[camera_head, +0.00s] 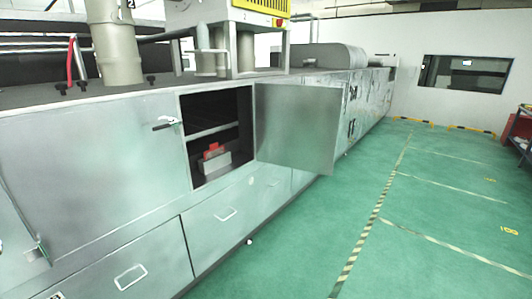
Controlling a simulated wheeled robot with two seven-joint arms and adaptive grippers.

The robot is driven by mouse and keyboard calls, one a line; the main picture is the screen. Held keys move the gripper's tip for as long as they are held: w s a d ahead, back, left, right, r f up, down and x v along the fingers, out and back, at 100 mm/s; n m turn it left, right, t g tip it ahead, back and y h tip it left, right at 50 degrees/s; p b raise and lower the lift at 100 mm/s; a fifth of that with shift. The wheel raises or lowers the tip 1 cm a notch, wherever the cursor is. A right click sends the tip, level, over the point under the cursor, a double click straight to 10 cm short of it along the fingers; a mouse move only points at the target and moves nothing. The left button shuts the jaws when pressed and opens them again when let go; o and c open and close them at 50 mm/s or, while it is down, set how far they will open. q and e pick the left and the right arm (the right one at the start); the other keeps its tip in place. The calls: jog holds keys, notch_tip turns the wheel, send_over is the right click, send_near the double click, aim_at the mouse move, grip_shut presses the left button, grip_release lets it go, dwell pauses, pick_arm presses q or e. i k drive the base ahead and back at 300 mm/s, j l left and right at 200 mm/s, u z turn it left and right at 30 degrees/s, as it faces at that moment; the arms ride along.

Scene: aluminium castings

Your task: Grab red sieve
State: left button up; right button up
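A small red object (213,149) shows inside an open compartment in the long metal machine. It appears to be the red sieve, but it is too small to make out its full shape. It is at a light grey block-like thing (215,165) in the lower part of the compartment, below a shelf (214,131). I cannot tell whether the red object rests on the grey thing or is part of it. Neither of my grippers is in view.
The compartment's door (297,127) stands open to the right. A closed panel with a handle (110,147) is left of the opening. Drawers (235,218) run below. The green floor (330,225) in front is clear. A blue rack (521,130) stands at the far right.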

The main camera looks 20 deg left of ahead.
aim_at(215, 151)
jog(key=i+l+z, duration=0.1)
jog(key=i+z, duration=0.15)
jog(key=i, duration=0.15)
jog(key=i+z, duration=0.25)
jog(key=i, duration=0.15)
jog(key=i+l, duration=0.15)
jog(key=i, duration=0.6)
jog(key=i+u, duration=0.35)
jog(key=i+l+u, duration=0.25)
jog(key=i+u, duration=0.15)
jog(key=i+l+u, duration=0.25)
jog(key=u, duration=0.15)
jog(key=i+l+u, duration=0.5)
jog(key=l+u, duration=0.3)
jog(key=i+l+u, duration=0.15)
jog(key=l+u, duration=0.25)
